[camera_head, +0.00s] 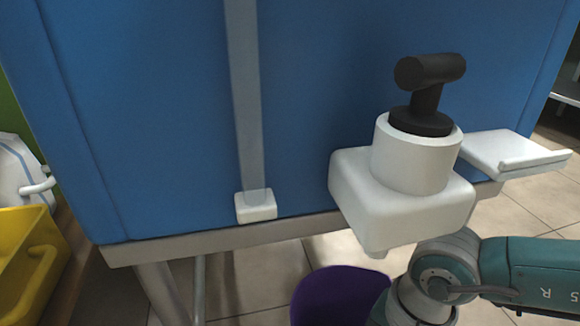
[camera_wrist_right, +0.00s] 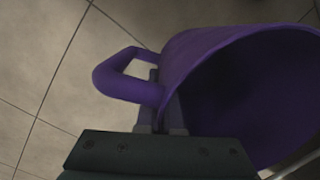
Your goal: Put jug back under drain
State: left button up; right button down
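The purple jug (camera_head: 340,296) is at the bottom of the head view, cut off by the frame edge. My left gripper is not in view.
A blue cabinet panel (camera_head: 290,100) stands behind the press, over a grey ledge (camera_head: 215,240) with a leg below. A white tray (camera_head: 515,152) juts out right of the press. A yellow bin (camera_head: 25,262) is at left. Tiled floor is open below.

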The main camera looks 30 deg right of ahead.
jog(key=f+b, duration=0.1)
jog(key=f, duration=0.1)
jog(key=s+f+b, duration=0.1)
jog(key=a+f+b, duration=0.1)
jog(key=f, duration=0.1)
jog(key=shift+s+a+f+b, duration=0.1)
jog(key=shift+s+f+b, duration=0.05)
jog(key=shift+f+b, duration=0.2)
pick_arm(q)
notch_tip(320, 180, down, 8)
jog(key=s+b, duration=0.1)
jog(key=b, duration=0.1)
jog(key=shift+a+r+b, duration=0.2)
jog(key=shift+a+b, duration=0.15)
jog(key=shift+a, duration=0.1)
pick_arm(e)
jog(key=f, duration=0.3)
jog(key=shift+d+f, duration=0.1)
jog(key=shift+d, duration=0.1)
jog(key=c, duration=1.5)
grip_release()
jog(key=shift+f, duration=0.1)
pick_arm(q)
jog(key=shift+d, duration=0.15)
pick_arm(e)
jog(key=o, duration=0.4)
jog(key=shift+w, duration=0.25)
